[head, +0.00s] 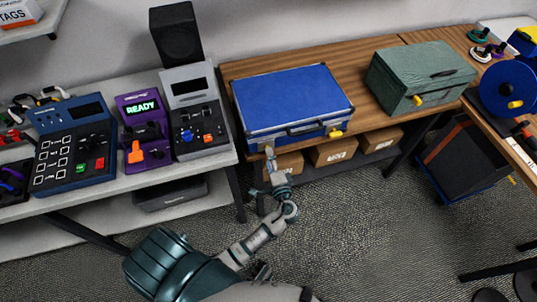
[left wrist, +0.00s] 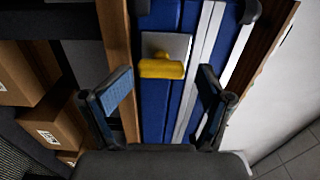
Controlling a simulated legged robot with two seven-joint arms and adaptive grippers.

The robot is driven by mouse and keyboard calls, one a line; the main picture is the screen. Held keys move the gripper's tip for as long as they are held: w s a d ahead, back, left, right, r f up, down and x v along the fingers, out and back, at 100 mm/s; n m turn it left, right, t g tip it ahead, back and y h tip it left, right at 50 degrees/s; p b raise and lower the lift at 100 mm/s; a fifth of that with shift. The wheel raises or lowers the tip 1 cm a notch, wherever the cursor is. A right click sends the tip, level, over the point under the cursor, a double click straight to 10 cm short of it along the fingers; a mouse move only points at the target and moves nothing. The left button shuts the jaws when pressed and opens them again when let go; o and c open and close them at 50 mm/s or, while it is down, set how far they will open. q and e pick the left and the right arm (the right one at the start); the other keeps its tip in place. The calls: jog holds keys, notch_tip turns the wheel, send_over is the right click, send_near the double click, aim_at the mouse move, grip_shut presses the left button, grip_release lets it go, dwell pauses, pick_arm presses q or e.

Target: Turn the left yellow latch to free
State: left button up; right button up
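A blue case (head: 293,98) with silver edges lies closed on the wooden table, its handle side toward me. Its right yellow latch (head: 336,133) shows on the front face in the head view. The left yellow latch (left wrist: 162,69) shows in the left wrist view, on a silver plate on the blue front. It is hidden behind my gripper in the head view. My left gripper (left wrist: 165,82) is open and empty. Its two fingers stand either side of the latch's line, with the latch just ahead between them. In the head view my left gripper (head: 269,152) is at the case's front left.
A green case (head: 418,76) with a yellow latch stands to the right on the wooden table (head: 357,67). Cardboard boxes (head: 333,151) sit on a shelf below. Control consoles (head: 194,115) stand close by on the left bench. The floor in front is clear.

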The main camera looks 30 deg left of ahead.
pick_arm(q)
jog(key=v, duration=1)
jog(key=shift+d, duration=0.2)
jog(key=shift+s+f, duration=0.1)
jog(key=s+a+f+g+h+p, duration=0.1)
jog(key=s+f+g+h, duration=0.2)
jog(key=f, duration=0.8)
jog(key=s+f+g+h+p, duration=0.1)
jog(key=s+f+g+h, duration=0.2)
jog(key=f, duration=0.9)
jog(key=s+f+n+g+h+p, duration=0.1)
jog(key=s+f+n+g+h, duration=0.2)
jog(key=s+f, duration=1.1)
jog(key=s+n+h, duration=0.2)
jog(key=s+h, duration=0.2)
jog(key=h, duration=0.1)
jog(key=shift+d+f+n+g, duration=0.3)
jog(key=shift+f+n+g, duration=0.05)
jog(key=shift+n+g, duration=0.05)
pick_arm(e)
jog(key=s+f, duration=0.3)
jog(key=f, duration=0.4)
jog(key=shift+s+d, duration=0.25)
jog(key=shift+s, duration=0.15)
